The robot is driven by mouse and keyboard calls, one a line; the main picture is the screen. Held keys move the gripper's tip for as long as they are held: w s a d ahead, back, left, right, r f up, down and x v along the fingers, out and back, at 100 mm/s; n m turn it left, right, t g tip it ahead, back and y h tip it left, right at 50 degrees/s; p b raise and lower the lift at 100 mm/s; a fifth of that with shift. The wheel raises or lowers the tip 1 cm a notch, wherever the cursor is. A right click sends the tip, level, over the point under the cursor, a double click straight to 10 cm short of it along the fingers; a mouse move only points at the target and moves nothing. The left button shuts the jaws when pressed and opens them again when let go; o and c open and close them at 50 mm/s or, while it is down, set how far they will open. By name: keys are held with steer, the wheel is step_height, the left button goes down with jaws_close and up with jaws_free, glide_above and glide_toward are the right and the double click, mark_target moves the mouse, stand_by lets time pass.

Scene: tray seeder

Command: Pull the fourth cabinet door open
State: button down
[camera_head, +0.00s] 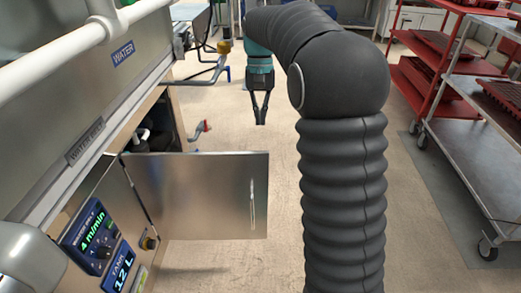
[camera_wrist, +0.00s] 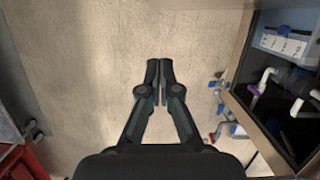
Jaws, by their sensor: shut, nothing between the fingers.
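A steel cabinet door (camera_head: 200,190) with a thin upright handle (camera_head: 252,205) stands swung out from the machine on the left in the head view. The dark cabinet opening shows behind its hinge side. My gripper (camera_head: 261,122) hangs pointing down beyond the door, apart from it, above the floor. In the wrist view my gripper (camera_wrist: 160,63) is shut with its fingers together and nothing between them. The open dark cabinet interior (camera_wrist: 285,100) shows at the right of the wrist view. I cannot tell from these frames which door is counted as the fourth.
A control panel (camera_head: 97,240) sits on the machine's near side. Pipes and valves (camera_head: 215,65) stick out from the machine behind the door. A red rack (camera_head: 425,75) and a grey wheeled cart (camera_head: 480,140) stand at the right. The floor between is clear.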

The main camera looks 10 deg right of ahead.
steer(key=s+a+f+b, duration=0.1)
steer(key=s+f+b, duration=0.1)
steer(key=s+f, duration=0.3)
steer(key=shift+x, duration=1)
steer(key=shift+s, duration=0.1)
